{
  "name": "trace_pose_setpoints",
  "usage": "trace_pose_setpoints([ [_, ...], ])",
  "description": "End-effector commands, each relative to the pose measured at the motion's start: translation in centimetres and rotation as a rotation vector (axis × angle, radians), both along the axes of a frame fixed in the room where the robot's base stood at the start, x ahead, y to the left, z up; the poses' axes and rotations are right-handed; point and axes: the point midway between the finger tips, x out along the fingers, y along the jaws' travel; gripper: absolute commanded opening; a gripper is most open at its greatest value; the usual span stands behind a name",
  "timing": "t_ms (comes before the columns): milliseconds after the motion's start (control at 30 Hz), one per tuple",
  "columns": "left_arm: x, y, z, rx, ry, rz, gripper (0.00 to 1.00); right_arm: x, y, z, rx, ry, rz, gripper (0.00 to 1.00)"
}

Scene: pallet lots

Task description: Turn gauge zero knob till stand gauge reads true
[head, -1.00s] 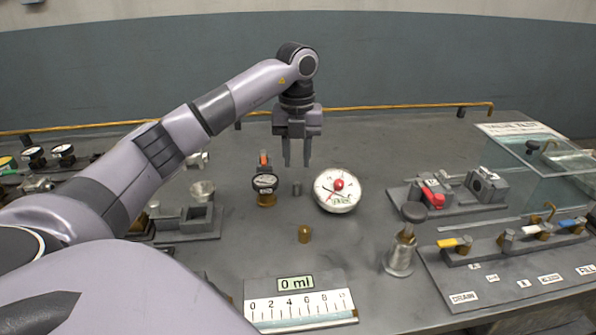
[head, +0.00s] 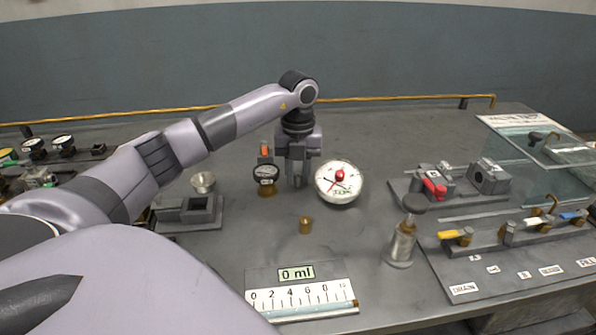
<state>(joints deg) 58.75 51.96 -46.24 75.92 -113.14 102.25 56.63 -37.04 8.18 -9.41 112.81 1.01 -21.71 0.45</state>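A large white dial gauge (head: 339,182) with a red hub and a small green readout stands right of my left gripper. A small black-rimmed gauge (head: 265,173) on a brass base stands to its left. I cannot tell from the picture which of them is the stand gauge. My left gripper (head: 297,184) points straight down between the two gauges, its fingertips low at the spot of a small grey knob. The fingers hide most of that knob, and I cannot tell whether they touch or grip it. My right gripper is out of view.
A brass peg (head: 305,225) and a "0 ml" scale plate (head: 300,297) are in front. A metal plunger post (head: 402,243) stands to the right. A valve panel (head: 480,277) and a glass tank (head: 548,175) are at far right. A funnel (head: 203,182) is at left.

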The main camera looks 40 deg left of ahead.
Motion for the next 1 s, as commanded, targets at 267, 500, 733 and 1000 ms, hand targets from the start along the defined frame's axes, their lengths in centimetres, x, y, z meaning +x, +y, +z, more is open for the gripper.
trace_pose_setpoints([
  [267, 0.0, 0.0, 0.1, 0.000, 0.000, -0.003, 0.00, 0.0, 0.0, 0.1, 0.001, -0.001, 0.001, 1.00],
  [500, 0.0, 0.0, 0.2, 0.000, 0.002, -0.064, 0.00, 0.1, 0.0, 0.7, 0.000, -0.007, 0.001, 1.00],
  [733, 0.0, 0.0, 0.3, 0.000, 0.001, -0.217, 0.00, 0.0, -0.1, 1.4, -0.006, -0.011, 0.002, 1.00],
  [1000, 0.0, 0.0, 0.3, 0.000, -0.001, -0.440, 0.00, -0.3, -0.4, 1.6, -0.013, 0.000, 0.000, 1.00],
])
